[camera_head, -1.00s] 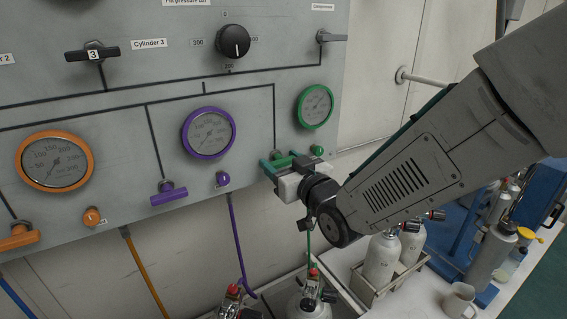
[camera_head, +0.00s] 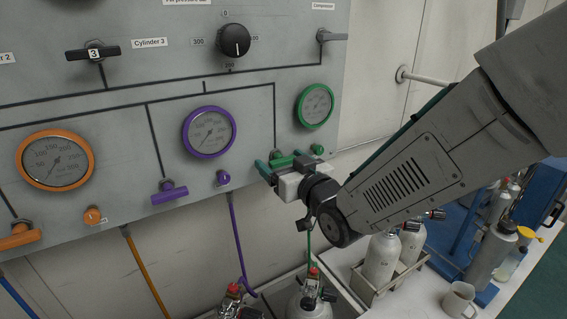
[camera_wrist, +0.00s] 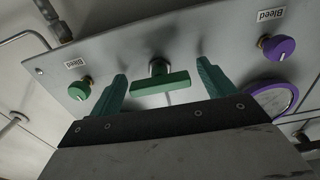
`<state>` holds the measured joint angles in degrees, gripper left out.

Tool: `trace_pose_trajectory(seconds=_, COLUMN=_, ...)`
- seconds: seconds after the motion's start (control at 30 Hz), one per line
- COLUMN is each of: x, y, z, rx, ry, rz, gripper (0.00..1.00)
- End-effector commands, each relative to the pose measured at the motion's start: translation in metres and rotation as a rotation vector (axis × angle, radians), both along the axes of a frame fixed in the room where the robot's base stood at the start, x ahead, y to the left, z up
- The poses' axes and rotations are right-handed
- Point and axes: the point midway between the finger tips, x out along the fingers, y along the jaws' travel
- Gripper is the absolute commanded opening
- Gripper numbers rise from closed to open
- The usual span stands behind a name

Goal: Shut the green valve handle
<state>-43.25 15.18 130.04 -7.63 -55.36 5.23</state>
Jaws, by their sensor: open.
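The green valve handle (camera_wrist: 160,83) is a bar on a short stem on the grey panel. In the wrist view it lies crosswise between the two teal fingers of my gripper (camera_wrist: 161,70). The fingers are open, with a visible gap at each end of the bar. In the head view my gripper (camera_head: 279,168) is at the panel's lower right, and its fingers and body partly hide the green handle (camera_head: 281,161). I cannot tell whether any finger touches the bar.
A green bleed knob (camera_wrist: 80,89) sits left of the fingers in the wrist view, and a purple bleed knob (camera_wrist: 279,47) sits right. The green gauge (camera_head: 315,106) is above the handle. The purple handle (camera_head: 169,193) is farther left. White cylinders (camera_head: 382,258) stand below on the bench.

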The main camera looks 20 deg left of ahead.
Motion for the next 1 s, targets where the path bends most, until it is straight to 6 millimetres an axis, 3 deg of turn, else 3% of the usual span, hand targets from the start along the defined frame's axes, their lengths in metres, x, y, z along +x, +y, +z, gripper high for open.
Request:
trace_pose_trajectory(seconds=0.5, x=-0.046, y=-0.053, z=0.000, rx=-0.001, ry=0.001, rz=0.001, gripper=0.82)
trace_pose_trajectory(seconds=1.0, x=-0.048, y=-0.064, z=0.001, rx=-0.013, ry=0.010, rz=-0.014, gripper=0.82)
